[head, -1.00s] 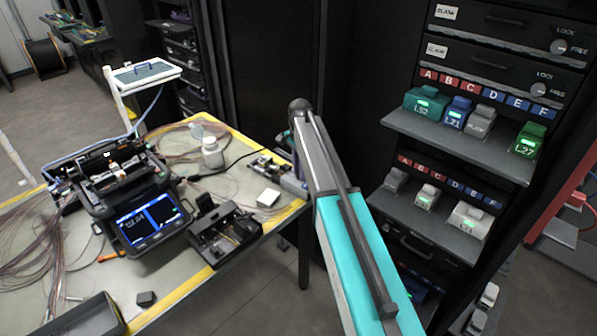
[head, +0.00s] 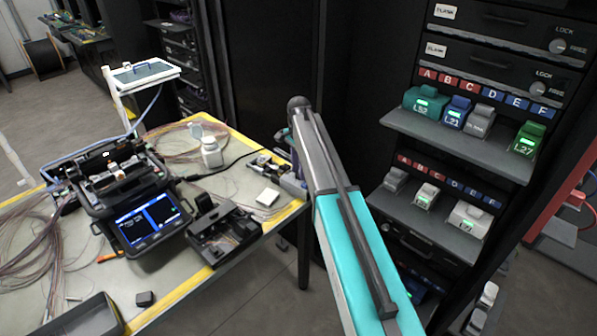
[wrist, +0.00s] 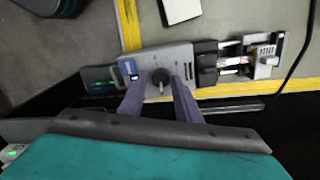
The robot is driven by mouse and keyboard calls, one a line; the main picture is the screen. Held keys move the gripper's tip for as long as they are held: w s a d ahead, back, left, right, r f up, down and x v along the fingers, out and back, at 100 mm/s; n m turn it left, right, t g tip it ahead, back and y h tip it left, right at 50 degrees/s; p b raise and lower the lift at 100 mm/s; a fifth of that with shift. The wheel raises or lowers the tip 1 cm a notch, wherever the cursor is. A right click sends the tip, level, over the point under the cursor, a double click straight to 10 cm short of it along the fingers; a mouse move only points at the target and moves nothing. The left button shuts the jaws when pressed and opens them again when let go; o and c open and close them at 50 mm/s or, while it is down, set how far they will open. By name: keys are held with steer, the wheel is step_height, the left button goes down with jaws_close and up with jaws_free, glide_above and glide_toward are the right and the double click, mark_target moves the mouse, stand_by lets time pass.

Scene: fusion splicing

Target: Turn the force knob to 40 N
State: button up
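The force knob (wrist: 160,77) is a dark round knob on top of a grey tester body (wrist: 180,58) with a small blue screen at its left, seen in the wrist view. My gripper (wrist: 159,84) reaches toward it with two purple fingers, one on each side of the knob. The fingers are apart, with gaps between them and the knob, so they appear not to touch it. The knob's setting and the screen's reading are too small to make out. In the head view my arm hides most of the tester (head: 293,184) at the table's right corner.
A clamp-like fixture (wrist: 262,58) sits at the tester's right end. A white block (head: 267,197) lies near it on the yellow-edged table. A fusion splicer (head: 130,195), a black tool tray (head: 222,235) and a white bottle (head: 211,153) stand further left. A dark rack (head: 460,150) rises at right.

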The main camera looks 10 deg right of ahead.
step_height(320, 180, up, 13)
steer(key=b, duration=0.2)
steer(key=shift+b, duration=0.3)
steer(key=shift+s, duration=0.2)
stand_by(0.4)
